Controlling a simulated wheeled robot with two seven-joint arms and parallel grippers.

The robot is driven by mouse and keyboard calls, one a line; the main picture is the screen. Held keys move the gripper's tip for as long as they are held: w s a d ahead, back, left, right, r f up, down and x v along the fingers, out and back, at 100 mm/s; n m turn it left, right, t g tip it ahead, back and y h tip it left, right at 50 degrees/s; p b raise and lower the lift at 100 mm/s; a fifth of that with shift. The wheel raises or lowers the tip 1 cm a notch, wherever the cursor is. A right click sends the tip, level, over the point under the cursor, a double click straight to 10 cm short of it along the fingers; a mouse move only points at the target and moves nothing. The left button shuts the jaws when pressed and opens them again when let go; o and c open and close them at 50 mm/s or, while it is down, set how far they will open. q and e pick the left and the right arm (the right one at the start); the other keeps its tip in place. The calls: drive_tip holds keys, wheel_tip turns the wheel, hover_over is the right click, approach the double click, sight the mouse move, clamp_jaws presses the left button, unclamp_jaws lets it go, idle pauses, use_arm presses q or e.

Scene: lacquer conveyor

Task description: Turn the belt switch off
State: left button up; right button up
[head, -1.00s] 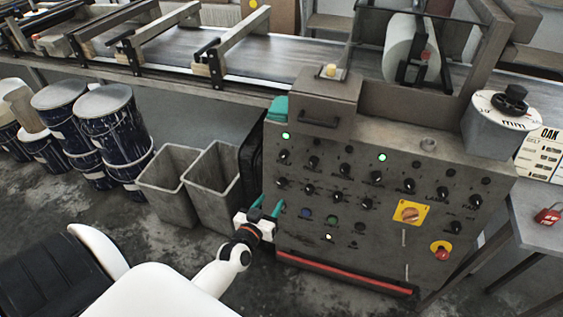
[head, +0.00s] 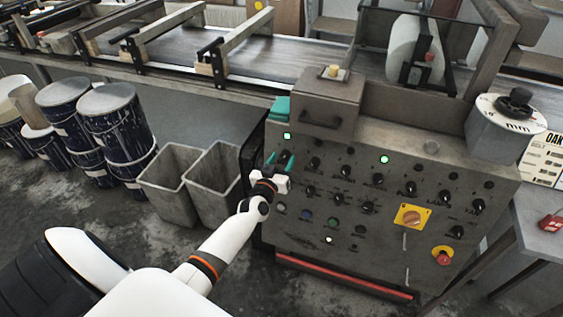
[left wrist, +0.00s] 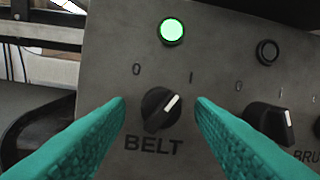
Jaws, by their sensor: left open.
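The belt switch (left wrist: 161,109) is a black rotary knob above the word BELT in the left wrist view. Its white line points up and right, toward the mark I and away from the 0. The green lamp (left wrist: 172,31) above it is lit; it also shows in the head view (head: 287,136). My left gripper (head: 279,161) is open at the upper left of the grey control panel (head: 400,160). Its teal fingers (left wrist: 160,115) stand on either side of the knob, with a visible gap on each side. My right gripper is not in view.
A second black knob (left wrist: 270,122) sits to the right of the belt switch. More knobs, a yellow-backed rotary switch (head: 411,217) and a red stop button (head: 442,256) are lower on the panel. Grey bins (head: 172,184) stand left of the panel.

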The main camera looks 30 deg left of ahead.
use_arm(q)
drive_tip(key=shift+w, duration=0.1)
drive_tip(key=c, duration=1)
drive_tip(key=shift+o, duration=0.2)
drive_tip(key=shift+n, duration=0.3)
drive_tip(key=shift+d+n+y+p, duration=0.1)
drive_tip(key=shift+n+y+p, duration=0.2)
drive_tip(key=shift+n, duration=0.8)
drive_tip(key=n, duration=0.4)
drive_tip(key=shift+g+y+p, duration=0.3)
drive_tip(key=shift+y+p, duration=0.1)
drive_tip(key=n, duration=0.3)
drive_tip(key=n+y+p, duration=0.1)
drive_tip(key=n, duration=0.2)
drive_tip(key=shift+d+r+n+g, duration=0.1)
drive_tip(key=shift+d+n+g, duration=0.05)
drive_tip(key=shift+n+g, duration=0.2)
drive_tip(key=shift+n, duration=0.25)
